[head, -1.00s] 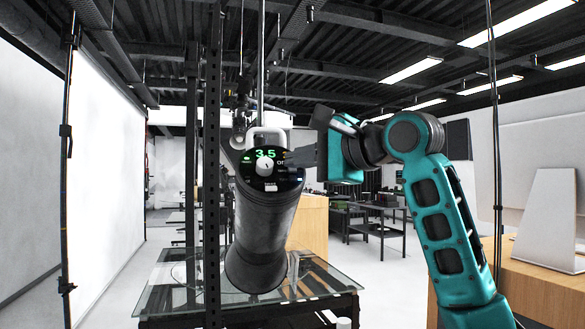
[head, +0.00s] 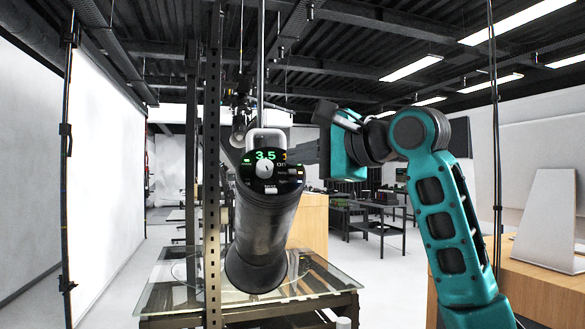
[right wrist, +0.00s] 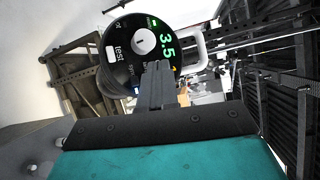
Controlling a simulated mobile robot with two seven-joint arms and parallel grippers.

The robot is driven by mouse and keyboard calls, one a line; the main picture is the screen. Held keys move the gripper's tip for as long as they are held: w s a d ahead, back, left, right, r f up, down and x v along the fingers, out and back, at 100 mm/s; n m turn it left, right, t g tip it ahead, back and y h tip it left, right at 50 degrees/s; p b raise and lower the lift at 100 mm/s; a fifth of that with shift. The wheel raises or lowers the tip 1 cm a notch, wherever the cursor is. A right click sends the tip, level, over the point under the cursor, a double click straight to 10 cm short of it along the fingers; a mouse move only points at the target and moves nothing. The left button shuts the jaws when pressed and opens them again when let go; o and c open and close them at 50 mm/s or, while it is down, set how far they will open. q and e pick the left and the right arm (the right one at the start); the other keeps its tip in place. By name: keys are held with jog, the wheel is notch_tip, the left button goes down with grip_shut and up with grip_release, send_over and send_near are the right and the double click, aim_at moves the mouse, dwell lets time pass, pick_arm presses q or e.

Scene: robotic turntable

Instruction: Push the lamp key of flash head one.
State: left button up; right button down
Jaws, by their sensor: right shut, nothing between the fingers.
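The flash head (head: 262,235) is a dark cylinder with a round black control panel (head: 265,172) facing me and a pale handle on top. The panel shows a green 3.5, a pale round dial, a white test key and small keys along its right side. My right gripper (head: 291,151) is shut and empty, its fingertips at the panel's upper right edge. In the right wrist view, the shut fingers (right wrist: 158,66) overlap the panel's edge below the 3.5 and hide part of the small keys; I cannot tell whether they touch. My left gripper is not in view.
A glass-topped turntable table (head: 335,282) stands below the flash head. A dark perforated post (head: 212,190) rises just left of it.

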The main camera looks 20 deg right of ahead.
jog(key=s+r, duration=0.4)
jog(key=shift+s+a, duration=0.15)
jog(key=shift+s, duration=0.1)
dwell(0.4)
jog(key=shift+f, duration=0.15)
dwell(0.3)
